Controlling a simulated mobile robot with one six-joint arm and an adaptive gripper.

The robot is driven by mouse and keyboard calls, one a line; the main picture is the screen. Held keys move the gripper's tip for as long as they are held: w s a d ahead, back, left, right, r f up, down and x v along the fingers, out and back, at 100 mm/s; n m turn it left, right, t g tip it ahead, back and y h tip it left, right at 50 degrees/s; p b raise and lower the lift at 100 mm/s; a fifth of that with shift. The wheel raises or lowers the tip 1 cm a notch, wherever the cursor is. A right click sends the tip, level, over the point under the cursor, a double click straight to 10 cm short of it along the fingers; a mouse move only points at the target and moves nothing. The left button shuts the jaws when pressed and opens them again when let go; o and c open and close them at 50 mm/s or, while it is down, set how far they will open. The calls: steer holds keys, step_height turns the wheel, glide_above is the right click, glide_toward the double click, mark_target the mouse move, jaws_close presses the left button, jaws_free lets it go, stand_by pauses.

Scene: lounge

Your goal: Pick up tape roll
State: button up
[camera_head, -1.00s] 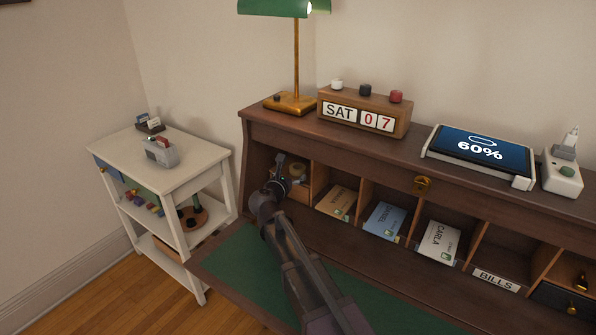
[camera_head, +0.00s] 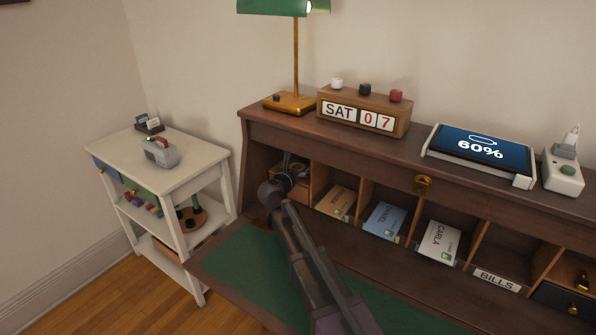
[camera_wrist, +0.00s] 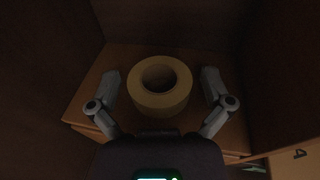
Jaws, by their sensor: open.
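The tape roll (camera_wrist: 159,99) is a tan ring. In the wrist view it lies flat on a small wooden block or drawer top (camera_wrist: 92,84) inside a dark compartment. My gripper (camera_wrist: 163,82) is open, with one finger on the left of the roll and one on the right. A gap shows between each finger and the roll. In the head view my gripper (camera_head: 289,172) reaches into the leftmost cubby of the desk (camera_head: 215,262). The roll is mostly hidden there behind the gripper.
Cubby walls stand close on both sides of my gripper. Cubbies to the right hold envelopes (camera_head: 385,221). On the desk top are a lamp (camera_head: 291,102), a calendar block (camera_head: 364,112) and a tablet (camera_head: 480,152). A white cart (camera_head: 185,180) stands at left.

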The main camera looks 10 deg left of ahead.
steer(key=c, duration=0.8)
steer(key=shift+r, duration=0.1)
steer(key=shift+r+p, duration=0.15)
steer(key=shift+p, duration=0.15)
steer(key=f+v, duration=0.1)
steer(key=v, duration=0.5)
steer(key=f+v, duration=0.1)
steer(key=v, duration=0.5)
steer(key=f+v, duration=0.1)
steer(key=v, duration=0.4)
steer(key=shift+s+a+r, duration=0.1)
steer(key=shift+s+r, duration=0.1)
steer(key=shift+s, duration=0.45)
